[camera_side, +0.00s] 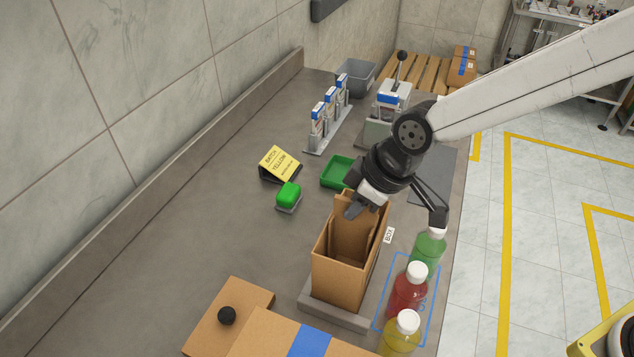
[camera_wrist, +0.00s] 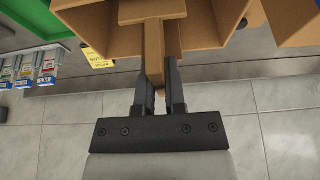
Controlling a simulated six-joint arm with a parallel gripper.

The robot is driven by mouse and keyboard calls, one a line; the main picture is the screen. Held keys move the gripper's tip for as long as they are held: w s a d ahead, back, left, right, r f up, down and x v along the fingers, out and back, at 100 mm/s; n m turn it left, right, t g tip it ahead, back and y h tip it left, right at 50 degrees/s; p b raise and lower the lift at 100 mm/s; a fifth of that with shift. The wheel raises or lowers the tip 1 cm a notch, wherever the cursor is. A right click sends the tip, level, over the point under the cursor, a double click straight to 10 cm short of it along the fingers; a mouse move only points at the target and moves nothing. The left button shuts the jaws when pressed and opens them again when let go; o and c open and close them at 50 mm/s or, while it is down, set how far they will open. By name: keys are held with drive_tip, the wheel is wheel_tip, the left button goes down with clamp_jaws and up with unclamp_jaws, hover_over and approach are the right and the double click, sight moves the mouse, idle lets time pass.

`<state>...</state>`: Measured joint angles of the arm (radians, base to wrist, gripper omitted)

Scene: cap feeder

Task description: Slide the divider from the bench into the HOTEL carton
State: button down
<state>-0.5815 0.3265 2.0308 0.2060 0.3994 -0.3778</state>
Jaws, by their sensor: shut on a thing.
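An open-topped brown carton (camera_side: 338,279) stands upright on a grey plinth on the bench. Carton panels surround the divider in that view. I cannot tell how deep it sits, as my gripper hides part of it.
Red (camera_side: 407,292), green (camera_side: 428,252) and yellow (camera_side: 401,335) bottles stand close right of the carton. A flat box with blue tape (camera_side: 309,341) lies in front. A green tray (camera_side: 337,172), green button (camera_side: 288,196) and yellow sign (camera_side: 279,163) are behind.

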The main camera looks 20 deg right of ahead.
drive_tip(key=shift+f, duration=2.2)
drive_tip(key=c, duration=0.6)
unclamp_jaws()
drive_tip(key=c, duration=0.4)
drive_tip(key=shift+r, duration=0.2)
